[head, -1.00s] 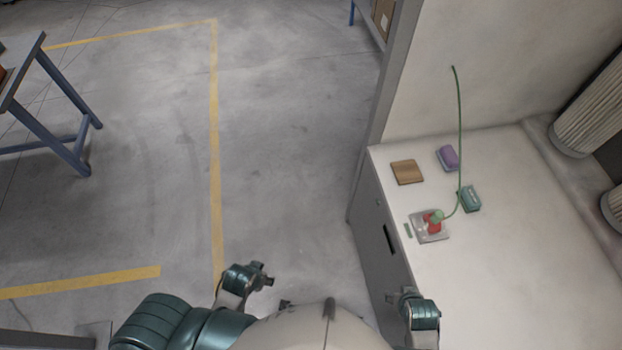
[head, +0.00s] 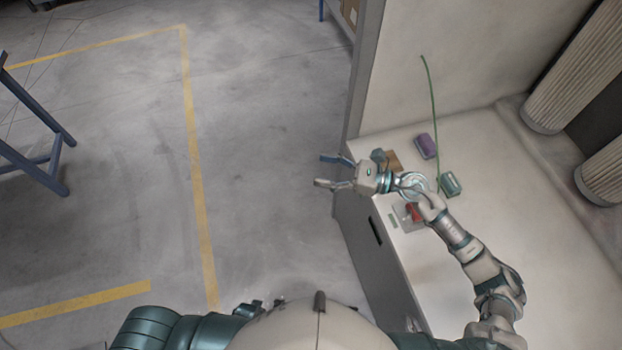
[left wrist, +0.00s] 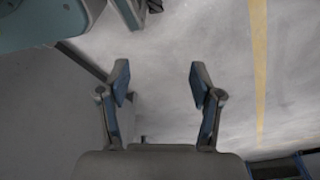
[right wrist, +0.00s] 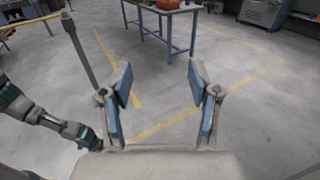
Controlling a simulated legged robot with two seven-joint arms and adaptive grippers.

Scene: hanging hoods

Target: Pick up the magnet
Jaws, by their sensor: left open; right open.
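I cannot tell for sure which object is the magnet. My right arm partly covers the brown piece and the plate. My right gripper (head: 325,171) is open and empty past the counter's left edge, over the floor; its fingers also show in the right wrist view (right wrist: 160,82). My left gripper (left wrist: 159,82) is open and empty, low by my body.
A thin green cable (head: 432,100) rises from the counter, in front of the pale wall. Ribbed hoods (head: 562,85) hang at the right. A blue-legged table (head: 45,165) stands at the far left. The floor between is clear, with yellow lines.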

